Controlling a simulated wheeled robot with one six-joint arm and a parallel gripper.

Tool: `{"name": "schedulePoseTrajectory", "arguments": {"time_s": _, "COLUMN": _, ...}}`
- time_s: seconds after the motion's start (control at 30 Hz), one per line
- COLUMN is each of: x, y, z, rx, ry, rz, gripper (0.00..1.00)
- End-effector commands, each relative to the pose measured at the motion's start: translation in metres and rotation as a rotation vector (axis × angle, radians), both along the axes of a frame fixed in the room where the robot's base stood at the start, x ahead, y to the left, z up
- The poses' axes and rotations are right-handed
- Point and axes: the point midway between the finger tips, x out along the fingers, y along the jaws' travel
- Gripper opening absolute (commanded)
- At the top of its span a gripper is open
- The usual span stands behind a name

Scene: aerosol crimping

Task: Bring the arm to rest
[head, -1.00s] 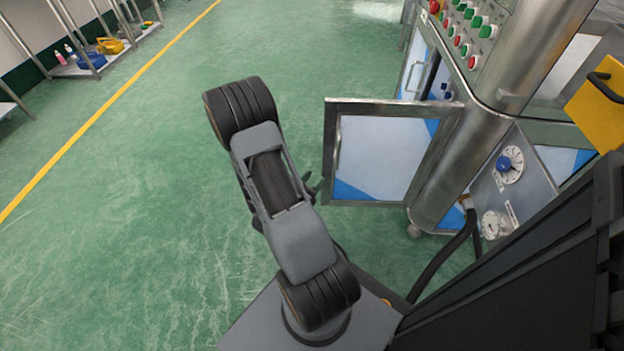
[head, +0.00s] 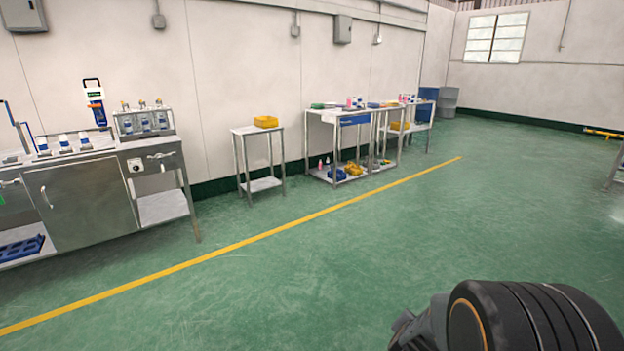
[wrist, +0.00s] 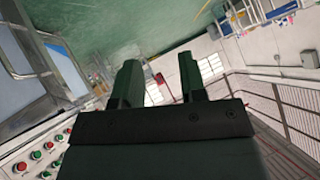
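My gripper (wrist: 158,78) shows in the wrist view with its two dark fingers apart and nothing between them. Its fingers point into the open room. In the head view only a dark, ringed joint of my arm (head: 535,318) and a grey part beside it show at the lower right edge. The gripper itself cannot be made out there.
In the wrist view a button panel (wrist: 40,150) is at lower left, below metal framing. In the head view a steel workbench (head: 85,195), a small table (head: 258,150) and longer tables (head: 340,150) line the wall. The green floor (head: 330,260) is clear.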

Motion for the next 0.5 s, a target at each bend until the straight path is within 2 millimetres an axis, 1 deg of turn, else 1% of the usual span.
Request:
{"name": "schedulePoseTrajectory", "arguments": {"time_s": 0.03, "x": 0.006, "y": 0.024, "z": 0.058, "rx": 0.035, "ry": 0.013, "rz": 0.115, "gripper": 0.39}}
{"name": "schedulePoseTrajectory", "arguments": {"time_s": 0.07, "x": 0.007, "y": 0.038, "z": 0.077, "rx": 0.056, "ry": 0.037, "rz": 0.188, "gripper": 0.39}}
{"name": "schedulePoseTrajectory", "arguments": {"time_s": 0.1, "x": 0.005, "y": 0.057, "z": 0.103, "rx": 0.075, "ry": 0.070, "rz": 0.282, "gripper": 0.39}}
{"name": "schedulePoseTrajectory", "arguments": {"time_s": 0.13, "x": 0.001, "y": 0.070, "z": 0.121, "rx": 0.084, "ry": 0.099, "rz": 0.350, "gripper": 0.39}}
{"name": "schedulePoseTrajectory", "arguments": {"time_s": 0.17, "x": -0.003, "y": 0.081, "z": 0.139, "rx": 0.090, "ry": 0.130, "rz": 0.414, "gripper": 0.39}}
{"name": "schedulePoseTrajectory", "arguments": {"time_s": 0.2, "x": -0.012, "y": 0.096, "z": 0.162, "rx": 0.092, "ry": 0.174, "rz": 0.495, "gripper": 0.39}}
{"name": "schedulePoseTrajectory", "arguments": {"time_s": 0.27, "x": -0.027, "y": 0.112, "z": 0.193, "rx": 0.083, "ry": 0.244, "rz": 0.604, "gripper": 0.39}}
{"name": "schedulePoseTrajectory", "arguments": {"time_s": 0.3, "x": -0.039, "y": 0.121, "z": 0.212, "rx": 0.073, "ry": 0.292, "rz": 0.667, "gripper": 0.39}}
{"name": "schedulePoseTrajectory", "arguments": {"time_s": 0.33, "x": -0.047, "y": 0.125, "z": 0.225, "rx": 0.063, "ry": 0.327, "rz": 0.707, "gripper": 0.39}}
{"name": "schedulePoseTrajectory", "arguments": {"time_s": 0.4, "x": -0.068, "y": 0.133, "z": 0.252, "rx": 0.035, "ry": 0.406, "rz": 0.786, "gripper": 0.39}}
{"name": "schedulePoseTrajectory", "arguments": {"time_s": 0.5, "x": -0.094, "y": 0.136, "z": 0.281, "rx": -0.004, "ry": 0.507, "rz": 0.861, "gripper": 0.39}}
